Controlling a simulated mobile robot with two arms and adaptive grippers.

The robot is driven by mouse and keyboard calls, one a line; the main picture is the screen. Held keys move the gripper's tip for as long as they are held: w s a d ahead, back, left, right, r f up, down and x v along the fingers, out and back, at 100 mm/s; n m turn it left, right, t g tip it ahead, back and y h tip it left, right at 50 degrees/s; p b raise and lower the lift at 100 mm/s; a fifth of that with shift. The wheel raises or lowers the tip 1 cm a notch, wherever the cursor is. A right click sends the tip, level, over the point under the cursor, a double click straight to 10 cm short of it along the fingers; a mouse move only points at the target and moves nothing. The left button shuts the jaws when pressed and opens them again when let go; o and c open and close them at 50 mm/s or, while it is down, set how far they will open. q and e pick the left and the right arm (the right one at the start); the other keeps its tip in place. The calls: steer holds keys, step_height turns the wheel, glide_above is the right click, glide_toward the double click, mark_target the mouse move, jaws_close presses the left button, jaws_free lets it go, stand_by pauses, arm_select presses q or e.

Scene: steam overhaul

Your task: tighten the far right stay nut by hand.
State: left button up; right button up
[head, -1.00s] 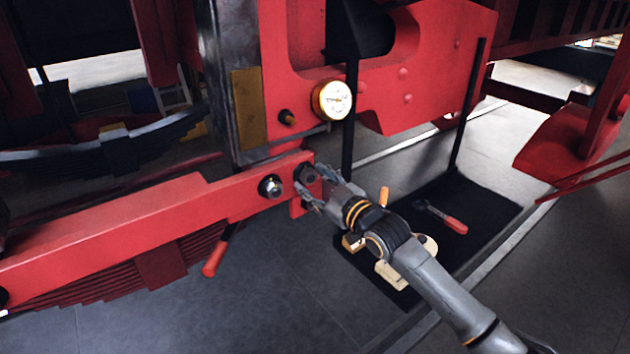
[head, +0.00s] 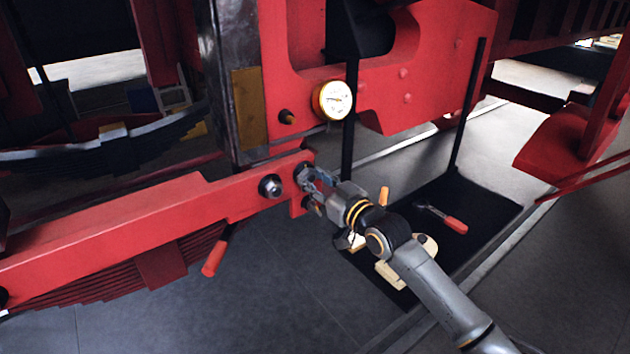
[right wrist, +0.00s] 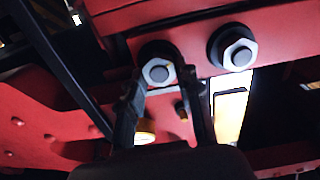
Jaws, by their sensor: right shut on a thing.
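A long red beam (head: 110,225) runs across the left and middle of the head view, with two dark-collared nuts near its right end. The far right stay nut (right wrist: 158,72) is a pale hexagon between my right gripper's fingers in the right wrist view. In the head view the fingers largely hide it. My right gripper (head: 312,180) is shut on this nut at the beam's end; its fingers also show in the right wrist view (right wrist: 165,88). The neighbouring nut (head: 271,187) is clear of the gripper and shows in the right wrist view (right wrist: 238,53). My left gripper is out of view.
A round brass-rimmed gauge (head: 333,100) sits above the nuts on the red frame (head: 430,60). A black mat (head: 490,195) on the floor bears pale blocks (head: 392,273) and a red-handled tool (head: 455,225). A red handle (head: 216,258) hangs below the beam.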

steer(key=m, duration=0.6)
steer(key=m+p, duration=0.1)
steer(key=m, duration=0.5)
steer(key=shift+w, duration=0.1)
steer(key=m+p, duration=0.2)
steer(key=m, duration=0.4)
steer(key=shift+f+p, duration=0.1)
steer(key=shift+p, duration=0.3)
steer(key=m+p, duration=0.2)
steer(key=m, duration=0.2)
steer(key=shift+f, duration=0.1)
steer(key=shift+d+f+m+p, duration=0.1)
steer(key=shift+m+p, duration=0.25)
steer(key=shift+m, duration=0.95)
steer(key=shift+f, duration=0.1)
steer(key=o, duration=1.1)
steer(key=shift+o, duration=0.3)
